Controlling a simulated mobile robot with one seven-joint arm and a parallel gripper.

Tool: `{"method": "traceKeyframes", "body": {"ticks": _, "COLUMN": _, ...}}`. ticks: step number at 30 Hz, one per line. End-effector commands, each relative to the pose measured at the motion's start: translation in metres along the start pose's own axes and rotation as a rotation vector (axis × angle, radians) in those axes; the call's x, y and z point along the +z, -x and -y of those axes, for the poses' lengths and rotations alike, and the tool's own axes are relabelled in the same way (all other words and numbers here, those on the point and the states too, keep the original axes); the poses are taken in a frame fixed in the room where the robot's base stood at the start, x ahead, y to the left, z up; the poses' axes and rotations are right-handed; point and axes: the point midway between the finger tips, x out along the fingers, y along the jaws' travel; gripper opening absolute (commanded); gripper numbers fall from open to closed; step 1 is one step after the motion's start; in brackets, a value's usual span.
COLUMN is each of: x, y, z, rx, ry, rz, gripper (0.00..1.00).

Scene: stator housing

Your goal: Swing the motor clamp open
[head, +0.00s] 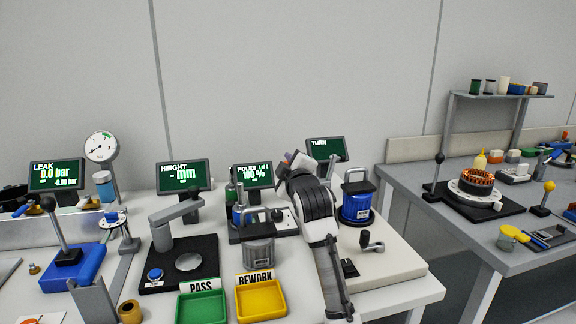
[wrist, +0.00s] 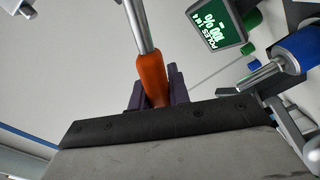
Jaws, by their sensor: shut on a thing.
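My gripper (head: 293,162) is raised over the workbench, in front of the TURN screen in the head view. In the wrist view, its dark jaws (wrist: 157,98) are shut on an orange handle (wrist: 151,72). A bright metal rod (wrist: 140,22) runs from the handle out of the top of the frame. In the head view my arm and gripper hide most of the clamp, so its base and angle cannot be told. A blue motor-like housing (head: 356,205) with a carrying handle stands just right of my arm.
A grey cylindrical part (head: 259,251) stands left of my arm, behind the yellow REWORK tray (head: 261,301) and green PASS tray (head: 203,306). A small crank (head: 371,241) stands to the right. The POLES screen (head: 251,176) is behind. The air above the bench is clear.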

Motion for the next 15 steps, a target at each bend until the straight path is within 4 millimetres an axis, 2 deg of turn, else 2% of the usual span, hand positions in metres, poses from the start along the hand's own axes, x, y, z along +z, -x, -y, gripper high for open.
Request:
{"method": "traceKeyframes", "body": {"ticks": 6, "x": 0.0004, "y": -0.0001, "z": 0.0024, "rx": -0.004, "ry": 0.006, "rz": 0.002, "gripper": 0.00}}
{"method": "traceKeyframes", "body": {"ticks": 7, "x": 0.0004, "y": -0.0001, "z": 0.0025, "rx": -0.004, "ry": 0.006, "rz": 0.002, "gripper": 0.22}}
{"method": "traceKeyframes", "body": {"ticks": 9, "x": 0.0004, "y": -0.0002, "z": 0.0024, "rx": -0.004, "ry": 0.005, "rz": 0.002, "gripper": 0.31}}
{"method": "traceKeyframes", "body": {"ticks": 11, "x": 0.0003, "y": -0.0002, "z": 0.0022, "rx": -0.004, "ry": 0.005, "rz": 0.002, "gripper": 0.39}}
{"method": "traceKeyframes", "body": {"ticks": 15, "x": 0.0003, "y": -0.0002, "z": 0.0017, "rx": -0.003, "ry": 0.003, "rz": 0.001, "gripper": 0.40}}
